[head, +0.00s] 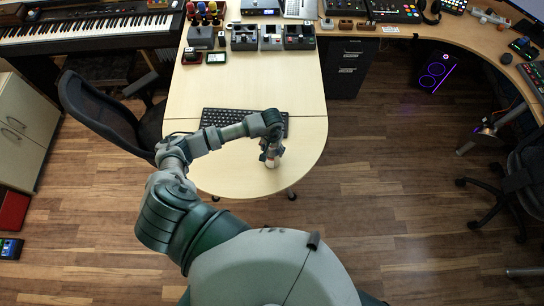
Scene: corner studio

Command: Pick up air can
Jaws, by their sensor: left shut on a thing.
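My left gripper (271,151) points down over the right side of the pale wooden desk extension (232,178), just below the keyboard. It is shut on the air can (271,163), of which only a small whitish part shows below the fingers. The rest of the can is hidden by the gripper. I cannot tell whether the can touches the desk. My right gripper is not in view.
A black keyboard (215,116) lies by my forearm. Several small devices (271,38) line the back of the desk. A black office chair (95,112) stands at the left edge. The rounded front end of the desk is clear.

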